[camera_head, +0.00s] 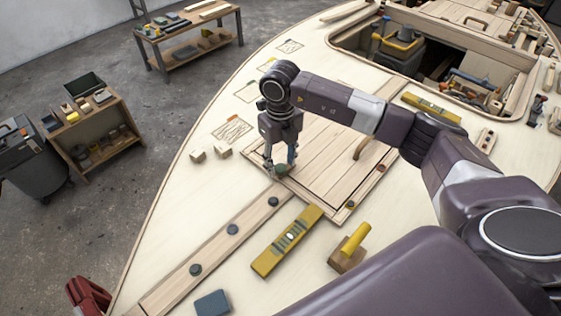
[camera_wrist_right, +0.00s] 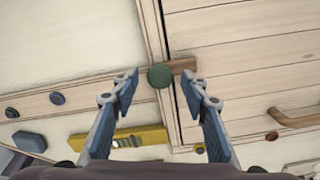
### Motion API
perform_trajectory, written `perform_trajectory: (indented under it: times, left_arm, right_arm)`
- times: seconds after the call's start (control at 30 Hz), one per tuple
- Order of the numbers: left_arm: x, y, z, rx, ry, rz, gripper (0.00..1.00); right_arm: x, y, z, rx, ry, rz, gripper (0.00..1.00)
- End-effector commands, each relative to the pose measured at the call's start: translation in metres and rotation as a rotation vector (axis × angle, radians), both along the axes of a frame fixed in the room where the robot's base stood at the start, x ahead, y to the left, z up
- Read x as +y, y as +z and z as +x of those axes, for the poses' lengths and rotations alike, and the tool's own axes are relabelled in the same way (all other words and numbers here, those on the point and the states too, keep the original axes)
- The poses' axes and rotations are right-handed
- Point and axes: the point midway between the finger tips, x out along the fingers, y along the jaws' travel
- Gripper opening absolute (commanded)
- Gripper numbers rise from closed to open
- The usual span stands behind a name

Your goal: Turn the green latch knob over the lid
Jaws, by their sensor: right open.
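The green latch knob (camera_wrist_right: 160,76) is a round dark green disc at the lid's edge, also visible in the head view (camera_head: 281,170). Its short wooden bar (camera_wrist_right: 184,65) points right in the wrist view, and its end overlaps the lid's edge. The planked lid (camera_head: 325,150) lies flat in its frame, with a wooden handle (camera_head: 362,148). My right gripper (camera_head: 280,163) points down at the knob; in the wrist view its open fingers (camera_wrist_right: 158,92) stand either side of the knob, with gaps showing. Contact cannot be told. My left gripper is not in view.
A yellow level (camera_head: 271,258) and a yellow-handled tool (camera_head: 353,240) lie on the deck near the lid. Two wooden blocks (camera_head: 210,154) sit left of the gripper. Dark round knobs line a plank (camera_head: 215,246). An open hatch (camera_head: 345,42) is at the back.

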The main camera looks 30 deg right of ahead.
Motion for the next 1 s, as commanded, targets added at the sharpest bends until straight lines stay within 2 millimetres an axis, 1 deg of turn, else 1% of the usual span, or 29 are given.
perform_trajectory:
  times: [0.17, 0.4, 0.53, 0.7, 1.0]
  left_arm:
    - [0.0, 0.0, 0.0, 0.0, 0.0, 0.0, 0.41]
    - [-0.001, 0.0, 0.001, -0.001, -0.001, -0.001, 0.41]
    - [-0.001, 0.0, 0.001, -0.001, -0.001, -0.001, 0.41]
    - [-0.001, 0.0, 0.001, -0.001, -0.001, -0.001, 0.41]
    - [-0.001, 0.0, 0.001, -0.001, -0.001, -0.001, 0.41]
  right_arm:
    - [-0.001, 0.027, 0.002, -0.007, 0.0, 0.0, 0.41]
    - [0.0, 0.079, 0.002, -0.007, 0.0, 0.001, 0.41]
    - [0.0, 0.101, 0.002, -0.007, -0.001, 0.001, 0.41]
    - [0.0, 0.115, 0.001, -0.005, -0.001, -0.001, 0.41]
    - [0.0, 0.118, 0.001, -0.003, -0.001, 0.0, 0.41]
